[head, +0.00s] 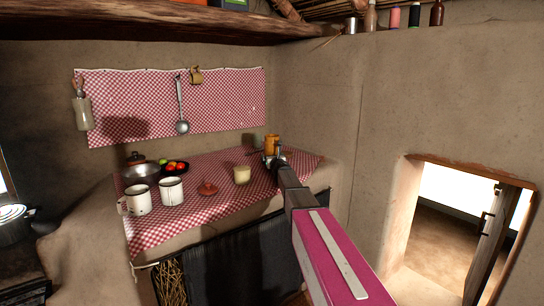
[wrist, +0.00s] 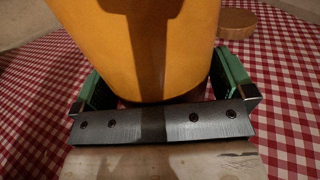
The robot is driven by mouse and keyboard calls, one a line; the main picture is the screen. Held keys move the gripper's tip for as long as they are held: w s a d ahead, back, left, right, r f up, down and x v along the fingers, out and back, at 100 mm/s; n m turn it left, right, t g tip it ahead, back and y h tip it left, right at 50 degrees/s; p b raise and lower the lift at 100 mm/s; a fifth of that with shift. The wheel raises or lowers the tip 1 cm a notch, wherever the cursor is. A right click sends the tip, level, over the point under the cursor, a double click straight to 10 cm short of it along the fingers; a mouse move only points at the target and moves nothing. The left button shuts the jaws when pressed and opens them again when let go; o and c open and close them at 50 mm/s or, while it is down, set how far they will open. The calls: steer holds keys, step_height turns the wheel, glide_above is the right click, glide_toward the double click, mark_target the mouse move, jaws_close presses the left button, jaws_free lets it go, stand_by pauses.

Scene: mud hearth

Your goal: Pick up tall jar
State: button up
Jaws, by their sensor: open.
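An orange-yellow jar, which looks like the tall jar (head: 272,141), stands on the checked counter near the back right corner. In the wrist view the jar (wrist: 135,50) fills the upper middle, with its top out of frame. My gripper (wrist: 160,84) is open, its green fingers on either side of the jar's lower part. Gaps show beside the jar, though I cannot tell whether either finger touches it. In the head view my gripper (head: 272,160) is small and partly hides the jar's base.
The red-and-white checked counter (head: 222,204) also holds a cream cup (head: 242,175), a reddish lid (head: 207,188), two white mugs (head: 171,190), a covered pot (head: 139,171) and a dark bowl of fruit (head: 175,168). A round wooden piece (wrist: 237,23) lies beyond the jar. Walls close the corner.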

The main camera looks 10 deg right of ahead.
mark_target(272, 140)
steer(key=shift+w, duration=0.25)
steer(key=c, duration=1)
steer(key=shift+r, duration=0.15)
steer(key=shift+r, duration=4.65)
